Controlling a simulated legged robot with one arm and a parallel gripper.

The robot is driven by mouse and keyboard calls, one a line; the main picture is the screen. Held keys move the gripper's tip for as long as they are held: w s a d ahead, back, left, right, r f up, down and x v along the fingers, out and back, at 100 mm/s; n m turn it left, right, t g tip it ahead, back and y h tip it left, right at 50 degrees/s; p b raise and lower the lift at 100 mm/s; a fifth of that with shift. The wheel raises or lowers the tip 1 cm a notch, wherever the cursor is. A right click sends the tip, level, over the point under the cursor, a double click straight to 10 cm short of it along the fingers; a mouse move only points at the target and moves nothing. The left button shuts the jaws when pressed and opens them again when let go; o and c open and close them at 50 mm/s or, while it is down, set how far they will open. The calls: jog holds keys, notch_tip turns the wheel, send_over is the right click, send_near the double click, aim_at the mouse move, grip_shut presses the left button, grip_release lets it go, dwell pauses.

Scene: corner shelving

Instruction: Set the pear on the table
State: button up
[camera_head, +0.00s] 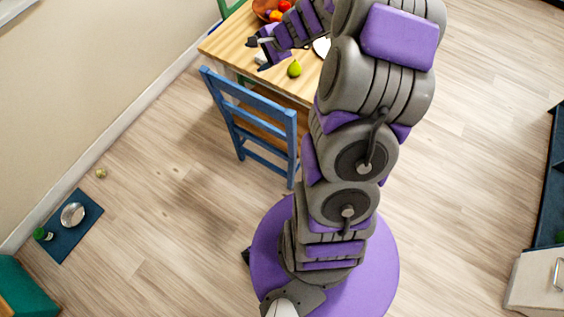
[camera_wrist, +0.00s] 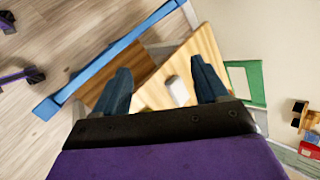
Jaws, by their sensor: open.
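A green pear (camera_head: 294,69) rests on the wooden table (camera_head: 226,44) near its front edge in the head view. My gripper (camera_head: 256,52) is above the table, left of the pear in the picture and apart from it. In the wrist view my gripper (camera_wrist: 161,65) shows two dark fingers spread wide with nothing held between them. The table (camera_wrist: 205,45) shows beyond the fingers.
A fruit bowl (camera_head: 262,7) and a partly hidden white plate (camera_head: 321,46) are on the table. A white object (camera_wrist: 177,91) shows between the fingers. A blue chair (camera_head: 250,100) stands at the front, a green chair (camera_wrist: 257,82) at another side. Open floor lies right.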

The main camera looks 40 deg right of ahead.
jog(key=s+a+r+n+g+y, duration=0.1)
jog(key=s+a+r+n+g, duration=0.3)
jog(key=s+a, duration=0.45)
jog(key=s+a+r+n+g+y, duration=0.1)
jog(key=s+a+r+n, duration=0.4)
jog(key=a, duration=0.7)
jog(key=s+d+r+n+g+h, duration=0.1)
jog(key=s+n+g+h, duration=0.3)
jog(key=s, duration=2)
jog(key=n+h, duration=0.1)
jog(key=n, duration=0.3)
jog(key=shift+d+r+h, duration=0.2)
jog(key=shift+d+h, duration=0.1)
jog(key=shift+d, duration=0.1)
jog(key=shift+d, duration=0.1)
